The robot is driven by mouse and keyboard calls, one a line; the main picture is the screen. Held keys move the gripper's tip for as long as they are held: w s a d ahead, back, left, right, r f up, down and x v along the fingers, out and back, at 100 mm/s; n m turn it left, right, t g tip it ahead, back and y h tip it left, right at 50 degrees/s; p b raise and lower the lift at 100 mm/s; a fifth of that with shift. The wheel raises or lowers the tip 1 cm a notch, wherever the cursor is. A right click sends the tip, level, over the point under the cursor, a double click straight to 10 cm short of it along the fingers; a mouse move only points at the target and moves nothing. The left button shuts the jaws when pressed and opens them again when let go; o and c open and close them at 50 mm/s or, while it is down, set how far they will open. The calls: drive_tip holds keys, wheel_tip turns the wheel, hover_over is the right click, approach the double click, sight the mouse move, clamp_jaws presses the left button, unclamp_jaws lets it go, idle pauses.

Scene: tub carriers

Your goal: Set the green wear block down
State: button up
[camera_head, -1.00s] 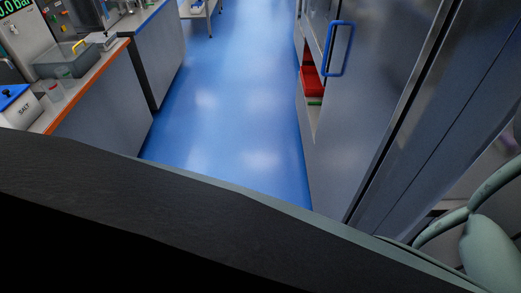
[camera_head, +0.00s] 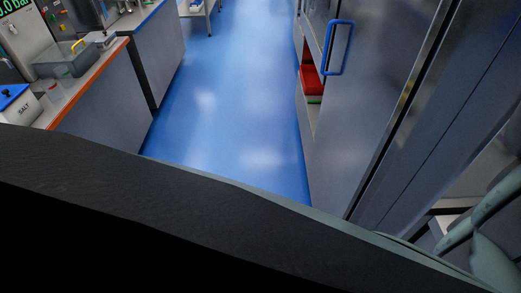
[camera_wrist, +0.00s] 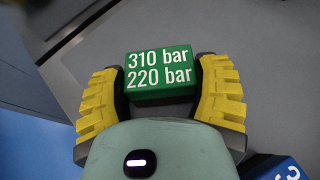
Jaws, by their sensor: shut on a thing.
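The green wear block (camera_wrist: 160,88) shows in the wrist view, with "310 bar" and "220 bar" in white on its face. My gripper (camera_wrist: 160,72) has its two yellow ribbed fingers on either side of the block, shut on it. A plain grey surface (camera_wrist: 225,30) lies behind the block. I cannot tell whether the block touches that surface or hangs above it. Neither the block nor my gripper shows in the head view.
A blue object (camera_wrist: 275,168) with white marking is at the wrist view's lower right. In the head view, blue floor (camera_head: 225,110) runs clear between a left counter (camera_head: 100,100) and a grey cabinet (camera_head: 355,120) with a blue handle (camera_head: 337,48). A red tub (camera_head: 311,84) sits in a recess.

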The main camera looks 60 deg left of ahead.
drive_tip(key=shift+f, duration=0.25)
drive_tip(key=o, duration=1.3)
drive_tip(key=shift+r, duration=0.15)
